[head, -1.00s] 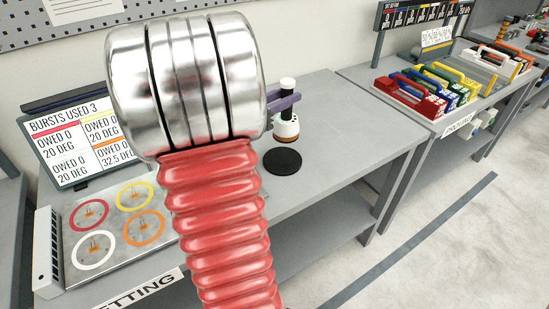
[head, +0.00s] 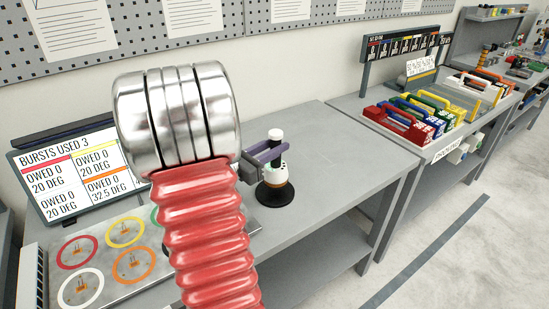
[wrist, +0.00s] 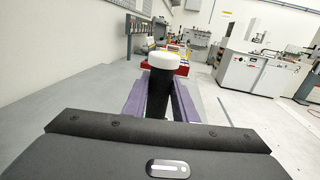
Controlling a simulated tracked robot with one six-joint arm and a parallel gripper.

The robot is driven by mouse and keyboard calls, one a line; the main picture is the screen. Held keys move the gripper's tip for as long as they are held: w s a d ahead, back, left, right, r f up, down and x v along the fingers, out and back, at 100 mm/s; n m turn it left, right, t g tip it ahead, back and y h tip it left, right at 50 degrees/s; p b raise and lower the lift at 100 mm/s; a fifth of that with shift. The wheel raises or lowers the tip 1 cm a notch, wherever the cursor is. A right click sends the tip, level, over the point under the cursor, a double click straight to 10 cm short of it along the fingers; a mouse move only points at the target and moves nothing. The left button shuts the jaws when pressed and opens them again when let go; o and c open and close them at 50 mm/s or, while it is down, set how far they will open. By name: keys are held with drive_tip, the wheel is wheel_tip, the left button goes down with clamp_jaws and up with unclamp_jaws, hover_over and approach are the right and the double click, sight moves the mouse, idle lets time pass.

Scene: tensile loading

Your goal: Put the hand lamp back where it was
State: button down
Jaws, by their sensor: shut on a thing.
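The hand lamp (head: 276,174) stands upright, with a dark handle, a white top and a pale lower body with an orange-brown band. My gripper (head: 266,152) has purple fingers shut on its handle. The lamp's base is over a round black pad (head: 275,195) on the grey bench; whether it touches the pad or hovers just above is hard to tell. In the wrist view the lamp's handle (wrist: 159,92) rises between the two purple fingers (wrist: 159,103), and its lower part is hidden.
A plate with coloured rings (head: 95,258) and a screen (head: 75,172) are at the bench's left, partly hidden by my arm. The bench (head: 335,150) is clear right of the lamp. A second bench holds coloured handled cases (head: 405,122).

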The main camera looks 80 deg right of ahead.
sight(274, 166)
drive_tip(key=shift+f, duration=2.05)
drive_tip(key=c, duration=1.4)
unclamp_jaws()
drive_tip(key=shift+f, duration=0.1)
drive_tip(key=shift+c, duration=0.2)
drive_tip(key=shift+v, duration=0.8)
drive_tip(key=v, duration=1)
drive_tip(key=shift+a, duration=0.2)
drive_tip(key=shift+w, duration=0.15)
